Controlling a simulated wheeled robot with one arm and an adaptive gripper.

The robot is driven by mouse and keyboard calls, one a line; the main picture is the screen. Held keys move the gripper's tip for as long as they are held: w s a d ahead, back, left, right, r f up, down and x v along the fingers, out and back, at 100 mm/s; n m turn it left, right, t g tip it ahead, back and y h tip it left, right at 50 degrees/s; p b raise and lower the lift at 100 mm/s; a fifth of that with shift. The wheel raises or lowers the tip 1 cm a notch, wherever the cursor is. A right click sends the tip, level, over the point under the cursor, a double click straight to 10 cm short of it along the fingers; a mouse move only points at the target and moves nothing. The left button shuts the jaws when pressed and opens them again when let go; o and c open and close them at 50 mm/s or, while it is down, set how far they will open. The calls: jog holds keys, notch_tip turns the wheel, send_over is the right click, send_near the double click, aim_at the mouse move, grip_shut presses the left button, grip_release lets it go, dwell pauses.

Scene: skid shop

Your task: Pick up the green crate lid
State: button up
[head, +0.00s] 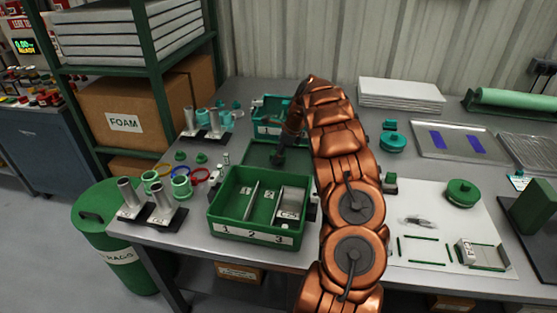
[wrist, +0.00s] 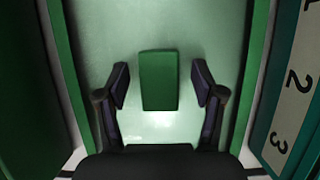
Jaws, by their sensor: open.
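The green crate lid (head: 256,152) lies flat on the table just behind the open green crate (head: 238,235). In the wrist view the lid (wrist: 208,35) fills the middle, with a raised green block handle (wrist: 158,80) on it. My gripper (wrist: 160,82) is open, one finger on each side of the handle, with a gap showing on both sides. In the head view my gripper (head: 278,160) is small and dark over the lid, and my arm hides part of the area to its right.
A teal crate (head: 268,129) stands close behind the lid. The green crate in front has numbered compartments with metal parts inside. Metal cylinders on dark bases (head: 162,205) and coloured rings stand at left. A white mat (head: 425,220) with parts lies at right.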

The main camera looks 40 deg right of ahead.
jog(key=shift+c, duration=0.2)
grip_shut()
dwell(0.3)
jog(key=shift+r, duration=0.1)
